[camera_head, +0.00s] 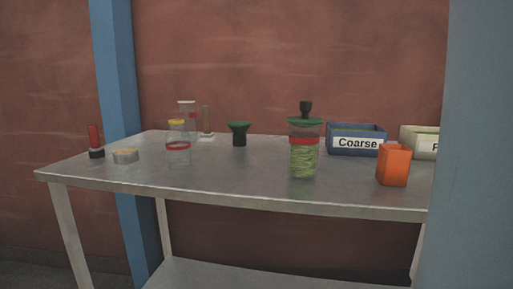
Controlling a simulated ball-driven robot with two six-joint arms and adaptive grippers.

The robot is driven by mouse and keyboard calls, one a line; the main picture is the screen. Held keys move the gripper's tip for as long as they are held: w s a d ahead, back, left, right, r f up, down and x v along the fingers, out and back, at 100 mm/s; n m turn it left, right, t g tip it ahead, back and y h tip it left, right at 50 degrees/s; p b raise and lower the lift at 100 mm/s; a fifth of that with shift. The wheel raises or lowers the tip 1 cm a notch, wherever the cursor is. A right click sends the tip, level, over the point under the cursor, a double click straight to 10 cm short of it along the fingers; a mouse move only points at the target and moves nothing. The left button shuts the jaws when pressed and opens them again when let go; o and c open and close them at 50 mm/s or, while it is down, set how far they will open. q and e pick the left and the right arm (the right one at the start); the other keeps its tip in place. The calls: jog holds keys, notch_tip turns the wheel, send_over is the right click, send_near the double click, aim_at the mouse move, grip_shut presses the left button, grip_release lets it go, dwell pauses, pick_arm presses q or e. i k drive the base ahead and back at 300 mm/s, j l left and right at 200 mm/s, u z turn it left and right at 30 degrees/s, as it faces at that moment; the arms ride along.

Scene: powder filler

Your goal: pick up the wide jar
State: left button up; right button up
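The widest jar in view (303,161) stands upright on the metal table, right of the middle. It is clear, with a red band near its top and green, grainy-looking contents. A green disc-like piece with a black knob sits on top of it; I cannot tell if this is a lid or a funnel. Neither gripper is in view.
The table (240,180) also holds a green-and-black funnel-like piece (239,130), an orange cup (393,166), a blue bin marked "Coarse" (371,131), a cut-off pale bin (422,134), a low round tin (125,156) and a red-handled item (95,139). A blue-grey upright covers the right edge.

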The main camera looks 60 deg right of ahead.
aim_at(304, 145)
jog(key=z, duration=2.15)
jog(key=k+j+z, duration=0.15)
jog(key=j+z, duration=0.25)
jog(key=k+j+z, duration=0.2)
jog(key=j+z, duration=0.2)
